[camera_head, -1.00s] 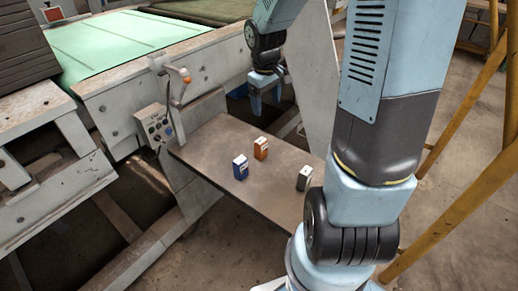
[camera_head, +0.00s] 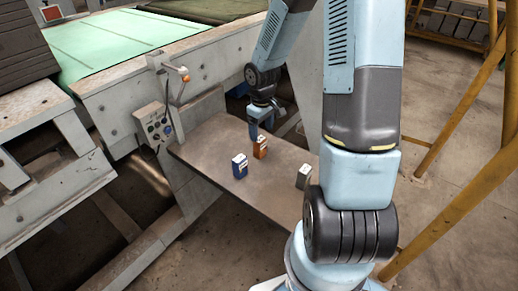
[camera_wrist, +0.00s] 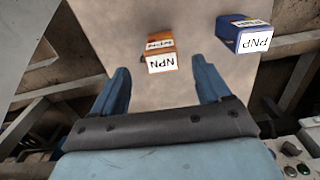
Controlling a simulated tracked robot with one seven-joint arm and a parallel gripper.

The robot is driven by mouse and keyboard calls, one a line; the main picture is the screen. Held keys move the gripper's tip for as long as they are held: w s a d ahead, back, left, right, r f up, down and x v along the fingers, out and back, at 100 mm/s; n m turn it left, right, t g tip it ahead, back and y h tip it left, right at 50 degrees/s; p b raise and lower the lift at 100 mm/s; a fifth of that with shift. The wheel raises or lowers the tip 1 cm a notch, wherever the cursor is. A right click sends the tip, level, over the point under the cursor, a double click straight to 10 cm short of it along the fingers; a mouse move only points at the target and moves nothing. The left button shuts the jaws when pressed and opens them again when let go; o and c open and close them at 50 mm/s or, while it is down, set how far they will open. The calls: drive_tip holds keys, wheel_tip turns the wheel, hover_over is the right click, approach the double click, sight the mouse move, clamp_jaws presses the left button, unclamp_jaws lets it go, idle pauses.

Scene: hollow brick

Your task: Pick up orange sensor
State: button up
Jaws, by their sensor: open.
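The orange sensor (camera_head: 260,148) is a small upright box with a white-labelled face on the brown table (camera_head: 210,143). In the wrist view the orange sensor (camera_wrist: 161,56) lies beyond and between my two blue fingertips, with its white face marked NPN. My gripper (camera_head: 264,124) is open and empty, just behind the orange sensor in the head view. In the wrist view my gripper (camera_wrist: 160,82) has its fingers spread wider than the sensor.
A blue sensor (camera_head: 240,166) stands to the left of the orange one; it shows at upper right in the wrist view (camera_wrist: 243,35). A grey sensor (camera_head: 304,176) stands to the right. A control box with a lever (camera_head: 155,125) borders the table's left end.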

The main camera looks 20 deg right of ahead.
sight(260, 139)
drive_tip(key=shift+w+a+f, duration=0.1)
drive_tip(key=shift+f, duration=1.5)
drive_tip(key=shift+a+f, duration=0.1)
drive_tip(key=shift+f, duration=1.45)
drive_tip(key=shift+c, duration=0.2)
drive_tip(key=c, duration=1.1)
